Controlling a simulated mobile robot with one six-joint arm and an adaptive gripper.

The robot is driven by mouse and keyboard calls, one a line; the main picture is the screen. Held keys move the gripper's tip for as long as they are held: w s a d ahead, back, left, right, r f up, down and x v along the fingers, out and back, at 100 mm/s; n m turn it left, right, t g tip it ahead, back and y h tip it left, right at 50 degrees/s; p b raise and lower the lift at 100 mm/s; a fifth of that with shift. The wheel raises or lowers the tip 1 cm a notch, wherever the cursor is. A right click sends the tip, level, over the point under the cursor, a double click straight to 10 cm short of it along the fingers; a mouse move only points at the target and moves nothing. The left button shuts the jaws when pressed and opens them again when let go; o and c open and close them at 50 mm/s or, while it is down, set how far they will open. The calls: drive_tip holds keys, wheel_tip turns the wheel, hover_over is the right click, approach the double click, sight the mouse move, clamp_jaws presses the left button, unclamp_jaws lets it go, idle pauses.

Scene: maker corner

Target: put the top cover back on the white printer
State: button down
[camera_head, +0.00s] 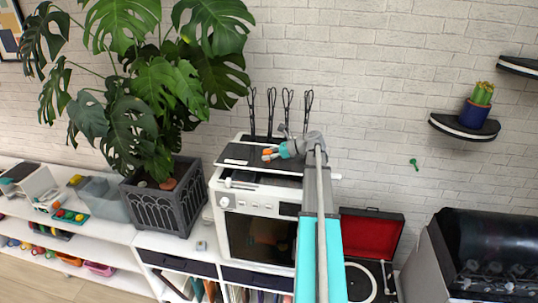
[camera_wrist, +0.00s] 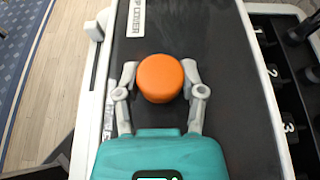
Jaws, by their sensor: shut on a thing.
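The white printer (camera_head: 285,208) stands on the low white cabinet, with a dark front window. Its top cover (camera_head: 237,153), a dark panel with a pale edge and white lettering, is over the printer's top in the head view. In the wrist view the cover (camera_wrist: 225,85) fills the middle, with an orange knob (camera_wrist: 160,78) on it. My gripper (camera_head: 272,153) has its two grey fingers (camera_wrist: 160,88) closed on either side of the knob. I cannot tell whether the cover rests on the printer or is just above it. My arm hides the printer's right part.
A large potted plant (camera_head: 175,195) stands close left of the printer, its leaves reaching near it. Several dark looped stands (camera_head: 270,112) rise behind the printer. A numbered black rack (camera_wrist: 287,100) lies beside the cover. A red-lined record player (camera_head: 372,240) is at the right.

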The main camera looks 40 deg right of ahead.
sight(275, 162)
drive_tip(key=shift+f+b, duration=1.75)
drive_tip(key=shift+f, duration=0.3)
drive_tip(key=shift+f+b, duration=0.35)
drive_tip(key=shift+c, duration=0.6)
unclamp_jaws()
drive_tip(key=shift+r, duration=0.15)
